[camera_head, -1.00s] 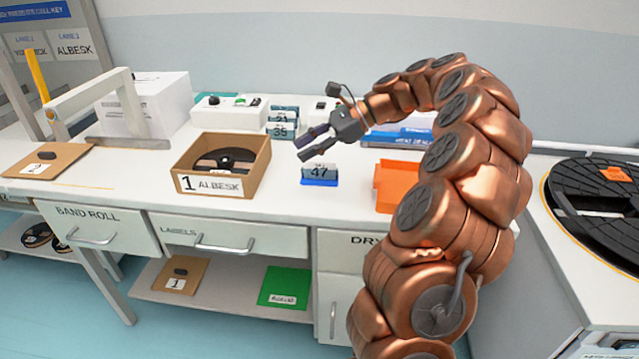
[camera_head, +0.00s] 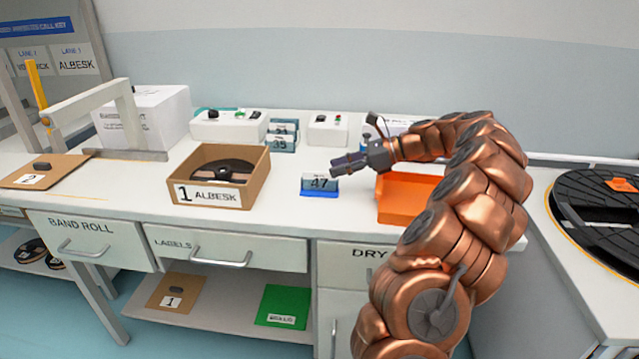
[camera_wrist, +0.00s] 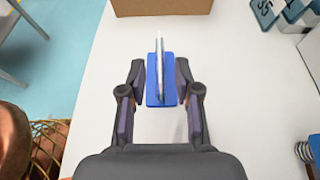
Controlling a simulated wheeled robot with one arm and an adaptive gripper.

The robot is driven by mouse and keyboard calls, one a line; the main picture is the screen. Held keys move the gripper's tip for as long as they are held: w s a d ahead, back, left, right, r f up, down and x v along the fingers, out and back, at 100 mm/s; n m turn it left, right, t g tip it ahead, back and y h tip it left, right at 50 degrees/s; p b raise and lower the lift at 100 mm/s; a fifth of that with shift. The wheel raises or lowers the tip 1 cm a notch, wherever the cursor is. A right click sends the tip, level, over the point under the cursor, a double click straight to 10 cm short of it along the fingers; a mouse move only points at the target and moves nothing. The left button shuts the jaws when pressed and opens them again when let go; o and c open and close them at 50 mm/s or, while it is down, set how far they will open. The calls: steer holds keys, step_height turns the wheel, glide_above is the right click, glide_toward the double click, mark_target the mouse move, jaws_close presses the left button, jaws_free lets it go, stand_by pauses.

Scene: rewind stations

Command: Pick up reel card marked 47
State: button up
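The reel card marked 47 (camera_head: 320,184) stands upright in a small blue holder (camera_head: 319,194) on the white bench. In the wrist view the card (camera_wrist: 160,62) shows edge-on as a thin pale upright, with the blue holder (camera_wrist: 153,98) under it. My gripper (camera_head: 337,166) is at the card's right in the head view. In the wrist view the two fingers (camera_wrist: 159,82) stand open on either side of the card and holder, with a narrow gap visible at the left. Whether the right finger touches cannot be told.
An open cardboard box labelled 1 ALBESK (camera_head: 241,194) holds a dark reel, left of the card. An orange tray (camera_head: 405,199) is right, partly behind my arm. Other cards (camera_head: 281,136) stand behind, near white control boxes (camera_head: 228,126).

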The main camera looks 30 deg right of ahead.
steer(key=x, duration=0.3)
steer(key=shift+w+a+f, duration=0.1)
steer(key=shift+a+f, duration=0.1)
steer(key=shift+a, duration=0.05)
jaws_close()
